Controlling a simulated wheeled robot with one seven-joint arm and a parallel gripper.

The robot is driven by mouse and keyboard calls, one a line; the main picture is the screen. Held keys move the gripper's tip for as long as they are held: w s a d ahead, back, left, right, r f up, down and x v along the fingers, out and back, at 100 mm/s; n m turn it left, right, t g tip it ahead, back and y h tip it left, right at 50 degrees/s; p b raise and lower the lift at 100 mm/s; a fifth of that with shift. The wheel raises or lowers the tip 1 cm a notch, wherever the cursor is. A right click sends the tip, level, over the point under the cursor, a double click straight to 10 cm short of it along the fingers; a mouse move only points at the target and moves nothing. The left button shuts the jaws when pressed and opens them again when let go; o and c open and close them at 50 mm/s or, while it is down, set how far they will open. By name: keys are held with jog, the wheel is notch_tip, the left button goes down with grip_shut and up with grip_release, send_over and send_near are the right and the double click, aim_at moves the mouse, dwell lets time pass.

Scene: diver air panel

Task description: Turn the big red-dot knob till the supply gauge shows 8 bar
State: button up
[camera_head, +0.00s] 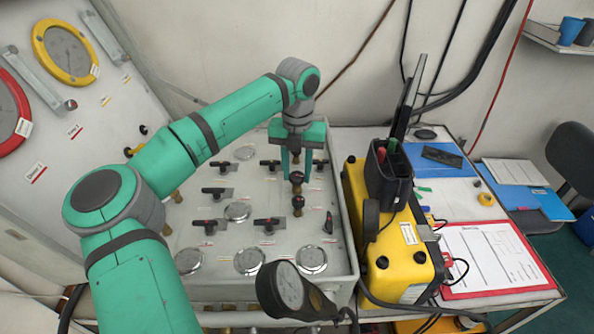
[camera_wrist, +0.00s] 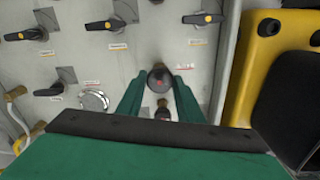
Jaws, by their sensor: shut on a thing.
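The big dark knob with a red dot (camera_wrist: 158,77) sits between my fingertips in the wrist view. In the head view the knob (camera_head: 297,178) is partly hidden under my gripper (camera_head: 296,166). My gripper points down at the panel and is shut on this knob. It also shows in the wrist view (camera_wrist: 160,82), with one finger on each side of the knob. A second dark knob with a red mark (camera_head: 298,201) stands just nearer on the panel. Several round gauges (camera_head: 312,260) are on the panel; I cannot tell which is the supply gauge, nor read a needle.
Black lever handles (camera_head: 268,223) stand around on the grey panel (camera_head: 335,285). A dark round gauge (camera_head: 290,287) sticks up at the front edge. A yellow case (camera_head: 406,240) stands close on the right, beside a red clipboard (camera_head: 500,225).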

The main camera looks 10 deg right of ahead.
jog(key=m, duration=0.4)
jog(key=shift+r+m, duration=0.1)
jog(key=shift+m, duration=0.2)
jog(key=m, duration=0.3)
jog(key=shift+d+m, duration=0.1)
jog(key=shift+m, duration=0.3)
jog(key=m, duration=1.2)
jog(key=shift+m, duration=0.3)
jog(key=m, duration=0.3)
jog(key=shift+m, duration=0.3)
jog(key=m, duration=0.7)
